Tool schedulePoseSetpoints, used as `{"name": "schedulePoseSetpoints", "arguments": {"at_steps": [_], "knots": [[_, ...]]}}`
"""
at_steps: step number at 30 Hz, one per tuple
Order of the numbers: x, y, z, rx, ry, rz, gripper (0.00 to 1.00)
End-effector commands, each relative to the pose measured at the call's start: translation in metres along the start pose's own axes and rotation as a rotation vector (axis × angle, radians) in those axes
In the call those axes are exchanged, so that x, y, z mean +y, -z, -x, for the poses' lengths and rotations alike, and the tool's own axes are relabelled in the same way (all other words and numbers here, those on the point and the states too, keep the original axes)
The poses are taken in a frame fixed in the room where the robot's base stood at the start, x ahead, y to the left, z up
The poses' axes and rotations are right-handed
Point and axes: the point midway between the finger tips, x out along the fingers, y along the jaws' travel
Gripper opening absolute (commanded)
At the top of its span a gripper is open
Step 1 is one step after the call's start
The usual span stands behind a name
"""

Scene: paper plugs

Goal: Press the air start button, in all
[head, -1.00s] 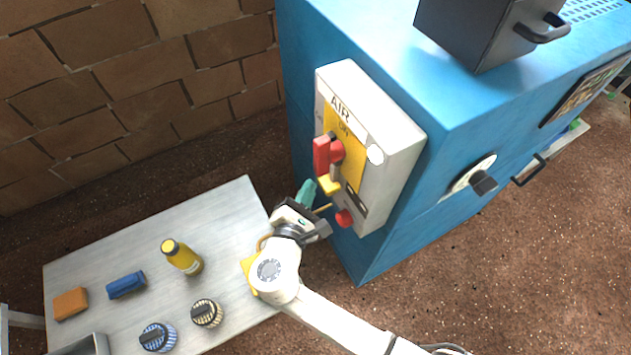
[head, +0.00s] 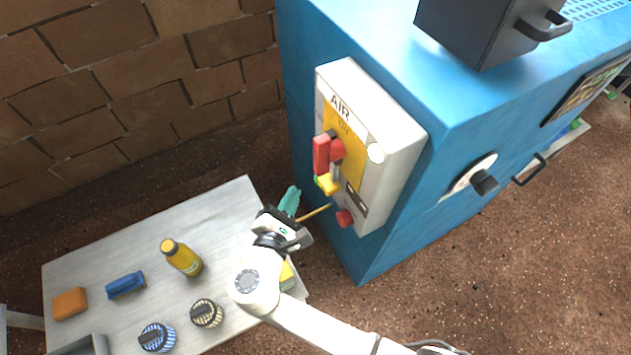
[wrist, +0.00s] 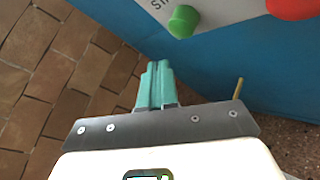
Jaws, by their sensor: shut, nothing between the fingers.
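The air control box (head: 398,180) is light grey, with the word AIR and a yellow plate, on the blue cabinet's side. A green button (wrist: 183,21) shows in the wrist view beside partly cut-off lettering starting "ST". A sliver of green (head: 316,179) shows in the head view, mostly hidden behind the yellow knob (head: 327,186). A red button (head: 344,218) sits lower on the box. My gripper (head: 291,195) has its teal fingers together and empty. It is left of the box, apart from it. In the wrist view the fingertips (wrist: 156,66) are below the green button, with a gap.
A red handle (head: 322,156) juts from the box above the yellow knob. A thin brass-coloured rod (head: 315,213) extends beside my fingers. The grey table (head: 225,215) at lower left holds a yellow bottle (head: 184,258) and several small items. The blue cabinet (head: 410,255) fills the right.

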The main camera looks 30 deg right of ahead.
Motion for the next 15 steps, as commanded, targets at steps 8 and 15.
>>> {"name": "schedulePoseSetpoints", "arguments": {"at_steps": [8, 15], "knots": [[0.012, 0.013, 0.017, 0.001, -0.001, 0.0, 0.0], [0.014, 0.015, 0.02, -0.001, 0.001, 0.001, 0.0]]}}
